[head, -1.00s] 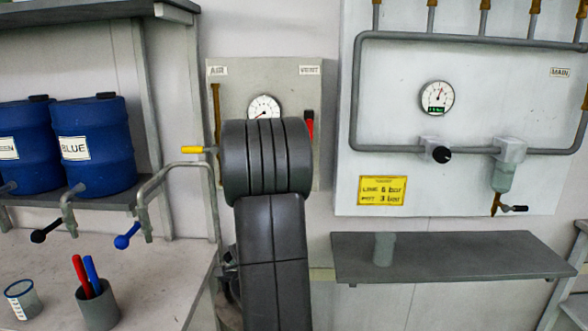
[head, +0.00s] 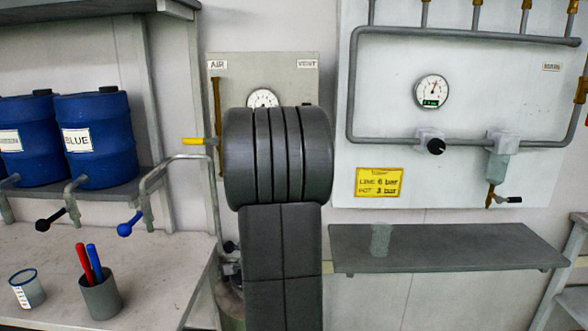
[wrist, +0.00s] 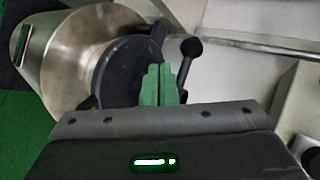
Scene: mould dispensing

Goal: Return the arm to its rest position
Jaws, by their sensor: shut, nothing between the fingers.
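My arm stands upright in the middle of the head view, in front of the AIR and VENT panel (head: 295,85). My gripper is not visible in the head view. In the wrist view my gripper (wrist: 162,72) shows as two green fingers pressed together, with nothing between them.
Blue drums (head: 95,140) stand on a shelf at left. Below, a cup with red and blue pens (head: 100,298) and a small tin (head: 27,290) stand on the bench (head: 165,270). At right are a pipe panel with a gauge (head: 432,91) and a grey shelf (head: 460,247) bearing a translucent cup (head: 381,239).

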